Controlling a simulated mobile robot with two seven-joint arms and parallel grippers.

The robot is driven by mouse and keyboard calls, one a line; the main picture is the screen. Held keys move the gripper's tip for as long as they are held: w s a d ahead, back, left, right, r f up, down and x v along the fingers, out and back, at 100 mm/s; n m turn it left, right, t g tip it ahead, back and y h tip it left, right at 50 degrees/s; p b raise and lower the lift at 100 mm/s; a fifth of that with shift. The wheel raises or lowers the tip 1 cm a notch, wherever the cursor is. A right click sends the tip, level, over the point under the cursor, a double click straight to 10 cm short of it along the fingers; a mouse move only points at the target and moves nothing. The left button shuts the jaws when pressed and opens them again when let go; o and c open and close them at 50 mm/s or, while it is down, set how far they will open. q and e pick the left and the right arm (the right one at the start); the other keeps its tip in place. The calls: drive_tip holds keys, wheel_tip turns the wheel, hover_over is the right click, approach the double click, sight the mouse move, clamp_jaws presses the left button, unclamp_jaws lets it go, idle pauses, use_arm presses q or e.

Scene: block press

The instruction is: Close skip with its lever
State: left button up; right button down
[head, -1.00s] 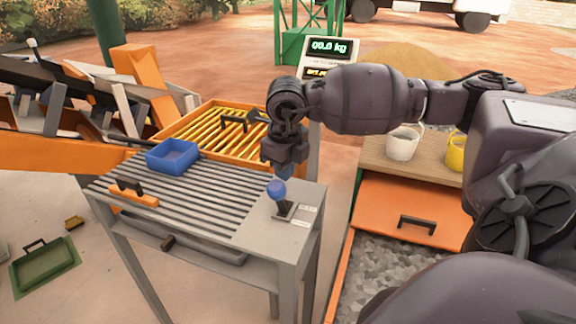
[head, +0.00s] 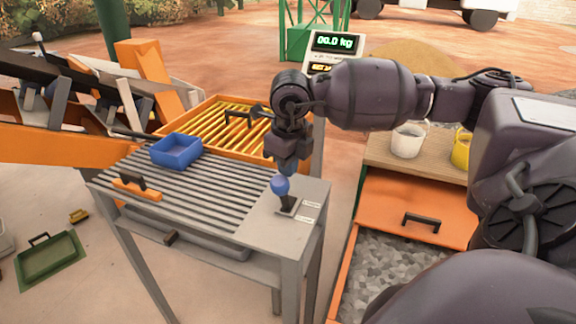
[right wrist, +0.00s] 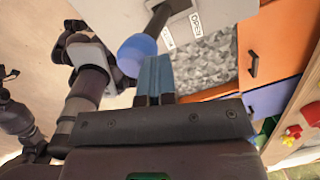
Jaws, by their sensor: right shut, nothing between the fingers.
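The lever (head: 284,194) has a blue ball knob and a dark stem, and stands on the grey plate at the right end of the slatted table. My right gripper (head: 288,171) is shut and empty, just above and behind the knob. In the right wrist view, the blue knob (right wrist: 137,54) is beside the tips of my shut blue fingers (right wrist: 155,75); I cannot tell whether they touch. An orange skip (head: 352,278) holding grey gravel is at the lower right, with an orange panel (head: 410,207) with a black handle at its far end. My left gripper is not in view.
A blue tray (head: 177,150) sits on the slatted table (head: 200,190). An orange frame with yellow bars (head: 222,128) lies behind it. A white bucket (head: 407,142) and a yellow bucket (head: 462,150) stand on a wooden board. A scale display (head: 335,43) reads 00.0 kg.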

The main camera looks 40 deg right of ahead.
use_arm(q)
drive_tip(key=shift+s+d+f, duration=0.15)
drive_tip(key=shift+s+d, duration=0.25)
use_arm(e)
wheel_tip(320, 180, up, 12)
drive_tip(key=s, duration=0.1)
drive_tip(key=shift+s+d+f, duration=0.2)
drive_tip(key=shift+d+f, duration=0.05)
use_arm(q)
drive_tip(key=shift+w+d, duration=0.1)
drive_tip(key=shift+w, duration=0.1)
use_arm(e)
drive_tip(key=shift+s+f, duration=0.1)
